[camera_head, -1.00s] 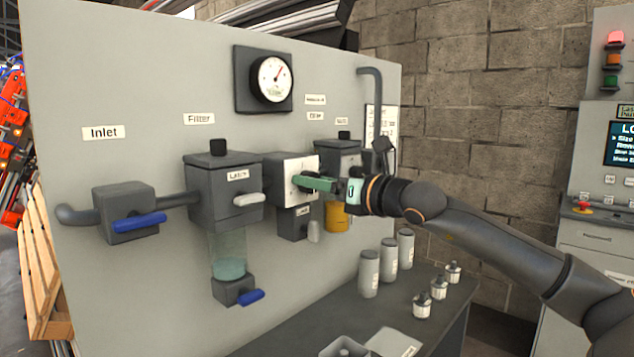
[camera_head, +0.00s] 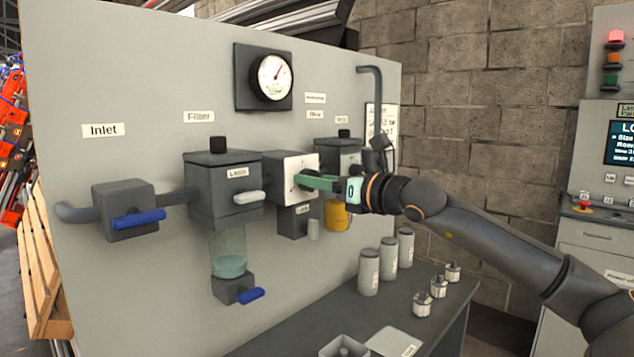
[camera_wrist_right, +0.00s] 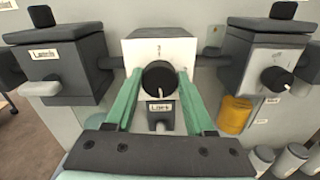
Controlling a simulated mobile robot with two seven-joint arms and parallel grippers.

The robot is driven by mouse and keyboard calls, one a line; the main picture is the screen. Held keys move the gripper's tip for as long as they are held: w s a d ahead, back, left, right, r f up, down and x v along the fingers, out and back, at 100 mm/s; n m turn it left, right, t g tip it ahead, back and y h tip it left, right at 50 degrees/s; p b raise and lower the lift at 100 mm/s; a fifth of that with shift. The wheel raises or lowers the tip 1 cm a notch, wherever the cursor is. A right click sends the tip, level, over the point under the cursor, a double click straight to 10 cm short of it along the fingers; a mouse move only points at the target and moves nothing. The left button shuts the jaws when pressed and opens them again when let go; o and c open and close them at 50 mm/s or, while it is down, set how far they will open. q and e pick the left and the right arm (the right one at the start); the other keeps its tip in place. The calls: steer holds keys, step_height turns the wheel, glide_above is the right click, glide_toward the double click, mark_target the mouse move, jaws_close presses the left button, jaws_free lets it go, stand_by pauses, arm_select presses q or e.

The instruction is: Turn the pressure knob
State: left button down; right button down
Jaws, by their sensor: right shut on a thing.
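The pressure knob (camera_wrist_right: 159,77) is a round black knob with a small white mark, on the white front of the regulator box (camera_head: 287,165). My right gripper (camera_head: 308,181) has its green fingers on either side of the knob and is shut on it. In the right wrist view the fingers flank the knob left and right. In the head view the fingers largely hide the knob. The round pressure gauge (camera_head: 272,77) sits above on the panel, its needle pointing up and right. My left gripper is not in view.
The filter unit (camera_head: 224,190) with a grey lever is left of the regulator, and the inlet valve (camera_head: 126,210) with a blue handle is farther left. A lubricator (camera_head: 338,160) with a yellow bowl is close behind my gripper. Grey canisters (camera_head: 369,272) stand on the bench below.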

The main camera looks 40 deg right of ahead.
steer(key=n+b, duration=0.1)
steer(key=n, duration=0.6)
steer(key=shift+a+n, duration=0.1)
steer(key=shift+n, duration=0.3)
steer(key=n, duration=0.3)
steer(key=shift+a+n, duration=0.1)
steer(key=shift+n, duration=2)
steer(key=shift+c, duration=1.3)
jaws_free()
steer(key=shift+f, duration=0.1)
